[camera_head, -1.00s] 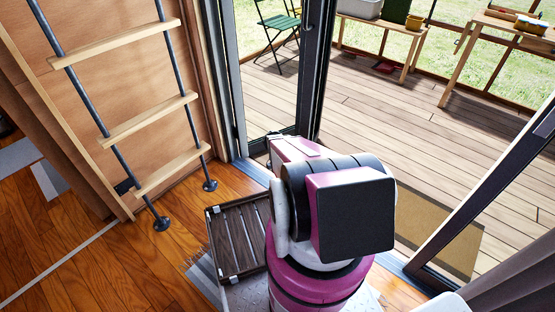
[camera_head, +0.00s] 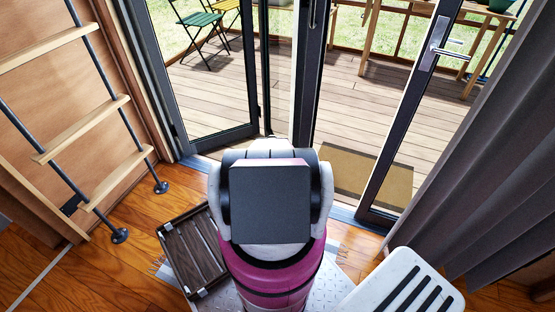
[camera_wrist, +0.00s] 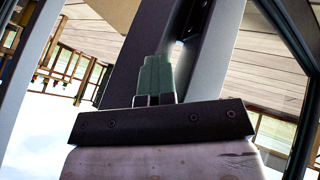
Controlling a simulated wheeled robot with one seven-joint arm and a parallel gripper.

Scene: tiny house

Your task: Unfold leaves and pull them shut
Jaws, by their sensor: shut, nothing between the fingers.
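A dark-framed glass leaf (camera_head: 252,135) stands at the left of the doorway, with a second dark leaf (camera_head: 308,80) almost edge-on beside it. At the right, a leaf (camera_head: 384,165) with a silver handle (camera_head: 436,46) stands at an angle. A gap to the deck lies between these leaves. In the wrist view my gripper (camera_wrist: 156,62) is shut and empty, its fingers in front of a dark upright frame member (camera_wrist: 165,35). I cannot tell whether they touch it. In the head view my arm hides the gripper.
A ladder (camera_head: 85,125) stands at the left, a slatted dark crate (camera_head: 192,250) on the floor near my base. A white slotted seat (camera_head: 405,288) and grey curtain (camera_head: 480,140) are at the right. A doormat (camera_head: 365,178) lies outside on the open deck.

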